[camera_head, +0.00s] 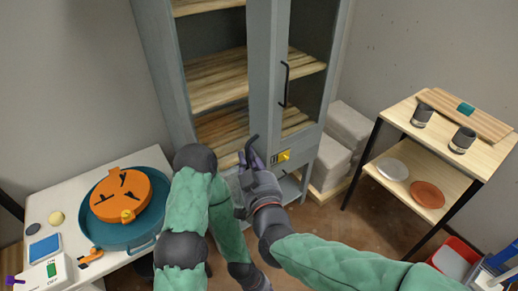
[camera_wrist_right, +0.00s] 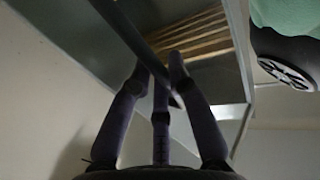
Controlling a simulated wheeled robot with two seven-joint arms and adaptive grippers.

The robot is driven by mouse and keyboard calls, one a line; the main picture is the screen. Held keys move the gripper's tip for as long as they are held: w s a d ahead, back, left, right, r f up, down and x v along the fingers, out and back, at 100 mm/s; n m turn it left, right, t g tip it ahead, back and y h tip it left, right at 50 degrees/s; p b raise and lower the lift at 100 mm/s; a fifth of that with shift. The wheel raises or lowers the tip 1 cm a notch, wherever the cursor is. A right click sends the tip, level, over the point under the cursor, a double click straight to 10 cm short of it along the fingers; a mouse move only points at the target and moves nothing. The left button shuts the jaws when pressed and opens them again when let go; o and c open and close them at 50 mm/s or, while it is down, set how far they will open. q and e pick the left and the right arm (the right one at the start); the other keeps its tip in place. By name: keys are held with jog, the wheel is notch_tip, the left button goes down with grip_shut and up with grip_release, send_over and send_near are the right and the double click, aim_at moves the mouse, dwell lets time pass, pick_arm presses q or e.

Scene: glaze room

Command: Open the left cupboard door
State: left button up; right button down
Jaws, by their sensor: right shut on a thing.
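The grey cupboard (camera_head: 160,45) stands at the back, with wooden shelves showing in its left half. My right gripper (camera_head: 249,162) is at the lower middle of its front, shut on a dark bar handle (camera_head: 252,143). In the right wrist view the fingers (camera_wrist_right: 160,78) close around this dark handle (camera_wrist_right: 125,32), with a grey panel and wooden slats beyond. How far the left door stands from its frame is hard to tell. The right door (camera_head: 311,62) has its own black handle (camera_head: 284,85) and looks closed.
A white table (camera_head: 135,170) at left carries a teal basin (camera_head: 95,226) with an orange disc (camera_head: 120,194). A yellow latch (camera_head: 283,156) is on the cupboard's lower front. A wooden rack (camera_head: 402,109) with cups and plates stands at right.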

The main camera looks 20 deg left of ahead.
jog(key=shift+s+a, duration=0.3)
jog(key=shift+s, duration=0.3)
jog(key=c, duration=1.2)
grip_release()
jog(key=shift+o, duration=0.2)
jog(key=shift+s+d, duration=0.1)
jog(key=v, duration=1.1)
jog(key=shift+s+d, duration=0.25)
jog(key=shift+s, duration=0.05)
